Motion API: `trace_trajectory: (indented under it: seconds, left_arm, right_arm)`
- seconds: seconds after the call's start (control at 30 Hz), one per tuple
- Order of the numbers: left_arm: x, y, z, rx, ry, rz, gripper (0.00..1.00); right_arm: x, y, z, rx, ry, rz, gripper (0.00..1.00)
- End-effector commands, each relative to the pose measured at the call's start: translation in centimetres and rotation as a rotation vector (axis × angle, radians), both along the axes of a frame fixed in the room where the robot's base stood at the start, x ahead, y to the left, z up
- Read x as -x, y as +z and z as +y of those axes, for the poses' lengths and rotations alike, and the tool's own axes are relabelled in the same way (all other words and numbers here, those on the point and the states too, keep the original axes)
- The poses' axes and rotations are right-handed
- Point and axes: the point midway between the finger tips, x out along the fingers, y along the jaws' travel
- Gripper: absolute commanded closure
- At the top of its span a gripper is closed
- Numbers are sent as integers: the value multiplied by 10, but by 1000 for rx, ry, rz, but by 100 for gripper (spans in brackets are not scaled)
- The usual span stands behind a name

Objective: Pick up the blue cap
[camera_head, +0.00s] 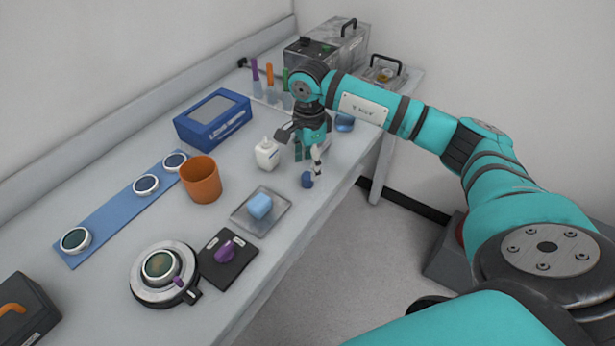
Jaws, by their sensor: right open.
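A small dark blue cap (307,181) lies on the table near its front edge. My right gripper (309,158) points down just above and behind the cap. Its fingers are open, and one light fingertip comes down close to the cap. I cannot tell whether it touches the cap. Nothing shows between the fingers. My left gripper is not in view.
A white bottle (267,154) stands left of the gripper. A clear tray (244,217) with a light blue block (260,206) lies in front. An orange cup (201,180) and blue box (212,118) are further left. A bluish glass object (345,123) sits behind.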

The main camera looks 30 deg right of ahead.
Motion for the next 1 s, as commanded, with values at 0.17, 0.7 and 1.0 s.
trace_trajectory:
  seconds: [0.17, 0.7, 1.0]
  left_arm:
    - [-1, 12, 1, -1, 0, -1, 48]
    - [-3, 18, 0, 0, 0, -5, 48]
    - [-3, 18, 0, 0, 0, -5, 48]
  right_arm:
    - [1, -19, 2, 0, 1, 7, 44]
    - [-1, -52, 3, 0, 1, 1, 49]
    - [-1, -52, 3, 0, 1, 1, 81]
